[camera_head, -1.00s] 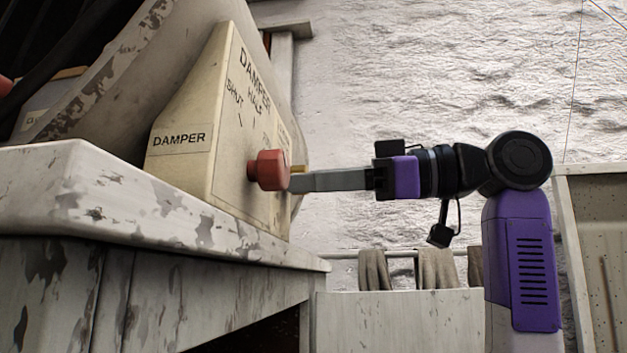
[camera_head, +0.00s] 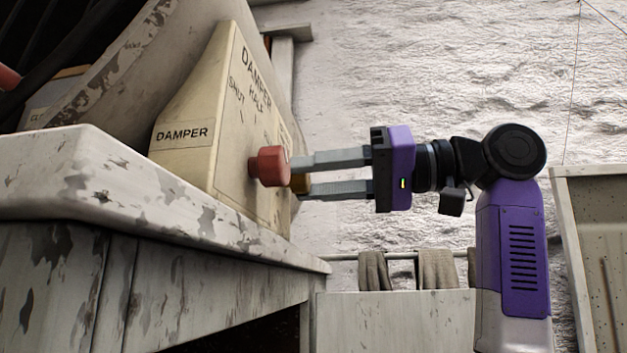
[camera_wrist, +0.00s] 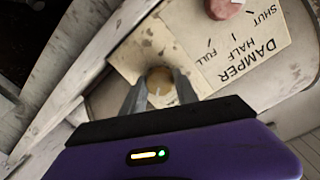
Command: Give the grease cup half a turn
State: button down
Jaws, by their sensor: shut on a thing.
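The grease cup is a small brass-coloured round piece (camera_head: 300,184) at the face of the cream damper box (camera_head: 236,130). In the wrist view the cup (camera_wrist: 160,82) sits between my fingertips, its round end facing me. My gripper (camera_head: 303,176) is shut on it, one finger above the other in the head view. The red knob (camera_head: 270,166) partly hides the cup and the fingertips there. The red knob also shows at the top of the wrist view (camera_wrist: 224,7), apart from my fingers.
The box is marked DAMPER, SHUT, HALF and FULL. A worn white ledge (camera_head: 120,190) runs below it at left. Cloths hang on a rail (camera_head: 436,268) below my arm. A rough pale wall (camera_head: 430,70) stands behind, with open space around my wrist.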

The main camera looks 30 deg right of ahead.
jog(key=m+b, duration=0.4)
jog(key=m, duration=0.8)
jog(key=m+y+b, duration=0.1)
jog(key=m+b, duration=0.3)
jog(key=m, duration=0.8)
jog(key=shift+m+g+b, duration=0.3)
jog(key=shift+g+b, duration=0.05)
jog(key=shift+g, duration=0.05)
jog(key=shift+w, duration=0.1)
jog(key=c, duration=0.9)
grip_release()
jog(key=shift+d, duration=0.1)
jog(key=b+v, duration=0.2)
jog(key=v, duration=0.5)
jog(key=shift+s+d, duration=0.3)
